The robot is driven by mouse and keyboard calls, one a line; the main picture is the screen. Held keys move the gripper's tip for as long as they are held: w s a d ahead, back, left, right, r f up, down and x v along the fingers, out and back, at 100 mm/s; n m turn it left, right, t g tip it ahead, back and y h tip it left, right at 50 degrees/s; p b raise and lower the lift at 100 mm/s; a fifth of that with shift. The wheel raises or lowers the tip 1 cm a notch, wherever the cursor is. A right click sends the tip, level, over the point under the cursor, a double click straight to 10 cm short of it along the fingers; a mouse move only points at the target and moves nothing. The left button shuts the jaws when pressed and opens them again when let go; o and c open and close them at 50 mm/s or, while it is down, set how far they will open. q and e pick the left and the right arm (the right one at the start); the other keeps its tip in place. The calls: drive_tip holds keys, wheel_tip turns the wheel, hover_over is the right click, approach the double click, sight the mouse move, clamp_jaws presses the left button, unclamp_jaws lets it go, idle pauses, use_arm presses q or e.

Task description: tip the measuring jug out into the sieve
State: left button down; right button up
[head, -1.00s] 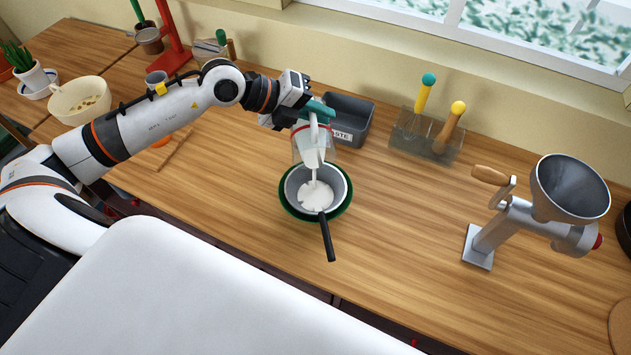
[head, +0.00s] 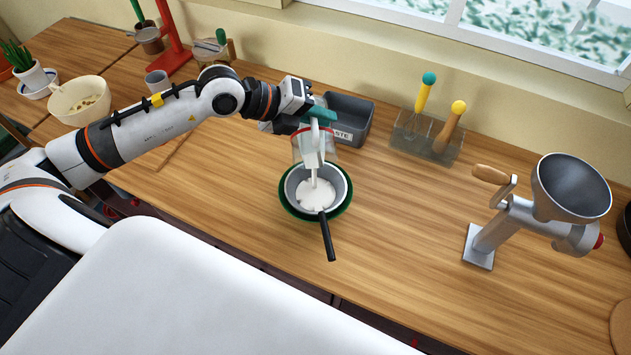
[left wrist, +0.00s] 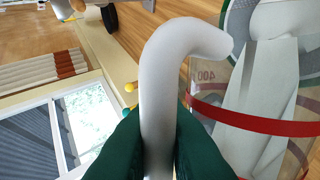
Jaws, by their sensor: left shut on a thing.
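My left gripper (head: 312,113) has green fingers and is shut on the white handle of the measuring jug (head: 302,150). The jug is clear with a red band, and it is tilted over the sieve. In the left wrist view the green fingers (left wrist: 158,150) close on the white handle, with the clear jug (left wrist: 215,120) at the right. A white stream runs from the jug into the sieve (head: 347,188). The sieve is grey with a black handle and rests on a green-rimmed bowl (head: 290,209). White powder (head: 316,194) lies in the sieve. My right gripper is out of view.
A grey bin (head: 362,125) labelled waste stands just behind the jug. A holder (head: 425,140) with yellow and teal-knobbed tools stands to its right. A grinder (head: 510,225) with a funnel is at the right. The counter between bowl and grinder is clear.

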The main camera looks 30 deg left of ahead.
use_arm(q)
drive_tip(key=shift+s+d+r+m+t+y+b, duration=0.1)
drive_tip(key=shift+s+d+m+t+y+b, duration=0.2)
drive_tip(key=shift+s+d+m+t+b, duration=0.5)
idle(0.6)
